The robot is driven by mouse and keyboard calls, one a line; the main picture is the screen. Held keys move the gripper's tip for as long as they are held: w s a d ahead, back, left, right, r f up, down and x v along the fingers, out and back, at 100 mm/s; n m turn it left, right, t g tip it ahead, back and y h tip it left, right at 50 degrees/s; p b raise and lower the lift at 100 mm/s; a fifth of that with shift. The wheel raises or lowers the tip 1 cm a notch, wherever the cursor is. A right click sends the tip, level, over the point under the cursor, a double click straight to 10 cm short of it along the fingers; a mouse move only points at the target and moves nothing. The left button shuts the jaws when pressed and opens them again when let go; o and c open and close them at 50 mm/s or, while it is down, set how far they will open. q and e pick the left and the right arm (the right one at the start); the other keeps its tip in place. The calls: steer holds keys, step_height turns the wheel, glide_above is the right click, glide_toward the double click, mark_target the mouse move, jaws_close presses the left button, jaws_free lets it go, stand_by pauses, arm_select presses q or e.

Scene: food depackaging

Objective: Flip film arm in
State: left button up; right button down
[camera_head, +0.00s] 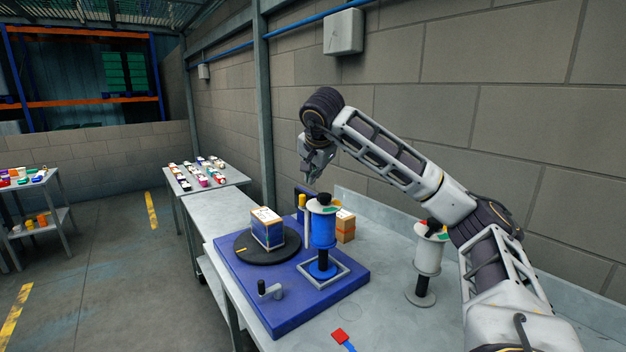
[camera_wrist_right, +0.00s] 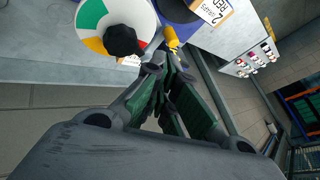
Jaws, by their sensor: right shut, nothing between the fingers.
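A yellow-topped post (camera_head: 302,202), which looks like the film arm, stands beside the blue film roll (camera_head: 323,230) on the blue machine base (camera_head: 290,312). Its yellow end also shows in the right wrist view (camera_wrist_right: 171,38), just beyond my fingertips. The roll has a coloured top disc (camera_wrist_right: 92,20) and a black knob (camera_wrist_right: 125,42). My right gripper (camera_head: 314,178) is shut and empty, above the post and roll. In the wrist view its fingertips (camera_wrist_right: 166,72) appear close to the yellow end; I cannot tell whether they touch. My left gripper is not in view.
A blue-and-white box (camera_head: 268,230) stands on the black turntable (camera_head: 245,247). A crank handle (camera_head: 270,290) is at the front. A white roll (camera_head: 429,252) stands at right, and an orange-brown box (camera_head: 345,226) behind. The wall rises behind the bench.

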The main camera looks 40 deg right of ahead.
steer(key=shift+x, duration=0.75)
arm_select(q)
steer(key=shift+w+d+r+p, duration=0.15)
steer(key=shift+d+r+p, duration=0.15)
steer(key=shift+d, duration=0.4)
arm_select(e)
steer(key=x, duration=0.7)
steer(key=shift+w+f, duration=0.2)
steer(key=shift+f, duration=0.1)
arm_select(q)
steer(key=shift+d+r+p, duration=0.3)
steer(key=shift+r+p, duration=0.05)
arm_select(e)
steer(key=shift+w, duration=0.3)
